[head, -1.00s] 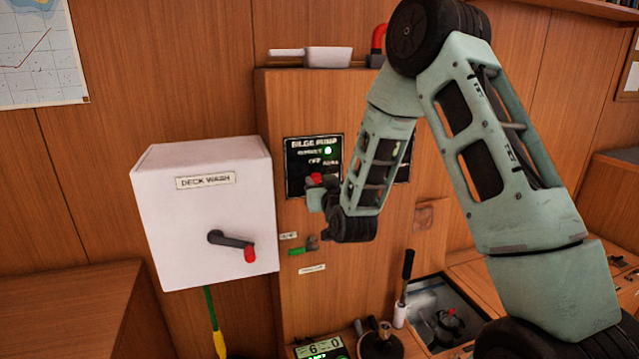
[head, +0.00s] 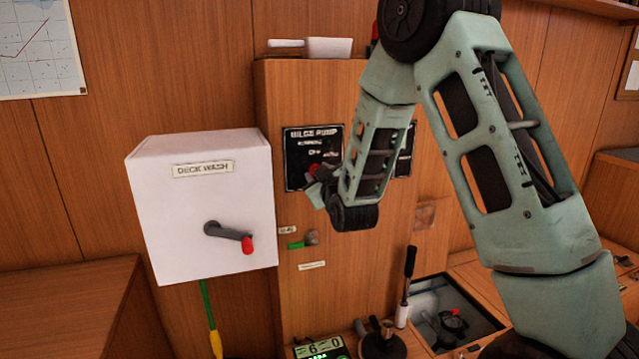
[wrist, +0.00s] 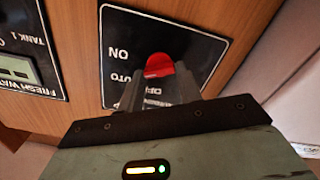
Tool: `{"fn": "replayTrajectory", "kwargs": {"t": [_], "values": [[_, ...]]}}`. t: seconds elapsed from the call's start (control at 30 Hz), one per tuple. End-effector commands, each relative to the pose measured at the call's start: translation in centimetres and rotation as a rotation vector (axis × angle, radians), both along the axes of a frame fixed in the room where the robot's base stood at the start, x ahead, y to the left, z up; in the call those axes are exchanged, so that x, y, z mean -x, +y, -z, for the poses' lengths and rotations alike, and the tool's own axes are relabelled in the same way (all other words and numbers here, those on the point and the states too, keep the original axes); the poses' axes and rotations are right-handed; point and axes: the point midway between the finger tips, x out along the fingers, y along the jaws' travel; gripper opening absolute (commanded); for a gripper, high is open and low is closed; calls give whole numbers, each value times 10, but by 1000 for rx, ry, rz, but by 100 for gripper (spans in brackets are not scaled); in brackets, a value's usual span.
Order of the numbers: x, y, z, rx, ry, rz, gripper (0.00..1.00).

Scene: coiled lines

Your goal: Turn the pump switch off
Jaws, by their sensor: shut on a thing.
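The bilge pump panel (head: 299,146) is a black plate with white lettering on the wooden cabinet in the head view. Its red switch knob (wrist: 160,66) shows in the wrist view, between the jaws. The words ON, AUTO and OFF stand on the plate (wrist: 122,27) around it, partly covered. My gripper (wrist: 158,80) is shut on the red knob. In the head view my gripper (head: 318,180) is at the lower part of the panel and partly hides the knob. The green running lamp seen earlier is dark.
A white deck wash box (head: 200,250) with a red-tipped lever (head: 230,235) stands out left of the panel. A small green-handled valve (head: 299,244) sits below. A black-handled lever (head: 408,275) rises at lower right. A fresh water panel (wrist: 28,50) is beside the pump panel.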

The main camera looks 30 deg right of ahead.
Motion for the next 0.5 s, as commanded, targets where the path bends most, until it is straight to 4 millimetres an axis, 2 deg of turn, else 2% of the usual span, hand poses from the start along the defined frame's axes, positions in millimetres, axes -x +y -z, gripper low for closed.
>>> {"fn": "replayTrajectory", "kwargs": {"t": [0.5], "values": [[0, 3, 3, 474, 137, -3, 12]]}}
